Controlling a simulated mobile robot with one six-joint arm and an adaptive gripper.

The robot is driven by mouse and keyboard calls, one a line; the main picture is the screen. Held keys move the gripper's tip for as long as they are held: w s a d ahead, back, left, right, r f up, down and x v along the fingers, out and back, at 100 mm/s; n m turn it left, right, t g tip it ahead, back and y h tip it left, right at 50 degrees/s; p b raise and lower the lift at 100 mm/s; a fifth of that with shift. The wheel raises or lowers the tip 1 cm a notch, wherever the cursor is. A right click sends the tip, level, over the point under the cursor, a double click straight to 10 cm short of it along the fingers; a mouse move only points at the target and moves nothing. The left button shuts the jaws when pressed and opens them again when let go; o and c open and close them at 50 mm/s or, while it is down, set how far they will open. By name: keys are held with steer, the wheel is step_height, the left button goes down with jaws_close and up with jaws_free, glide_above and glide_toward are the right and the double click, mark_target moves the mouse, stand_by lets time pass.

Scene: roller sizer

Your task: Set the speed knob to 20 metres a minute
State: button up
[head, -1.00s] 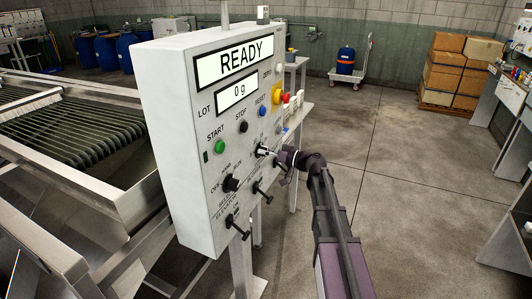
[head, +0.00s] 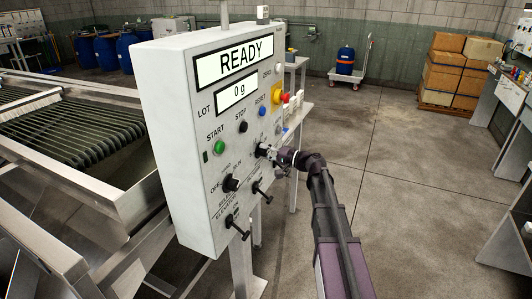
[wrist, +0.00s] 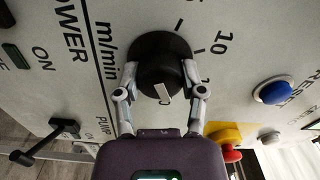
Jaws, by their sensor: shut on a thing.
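The speed knob (wrist: 158,62) is a round black knob with a white pointer mark, beside the lettering "m/min" in the wrist view. Its pointer faces toward my gripper's palm, at the bottom of that view. A printed "10" and scale ticks show to the knob's upper right; other scale figures are hidden behind the knob and fingers. My gripper (wrist: 161,74) is shut on the knob, one finger on each side. In the head view my gripper (head: 266,151) is at the right part of the panel face and mostly covers the knob.
The control panel (head: 166,130) reads READY and 0 g. A blue RESET button (wrist: 274,92), a yellow-and-red stop button (wrist: 228,142) and a black lever (wrist: 52,138) lie close around my gripper. The floor right of my arm is clear.

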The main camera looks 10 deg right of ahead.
steer(key=shift+a+m, duration=0.1)
steer(key=shift+m, duration=1)
steer(key=shift+s, duration=0.1)
steer(key=o, duration=1.1)
steer(key=shift+o, duration=0.2)
steer(key=v, duration=1.2)
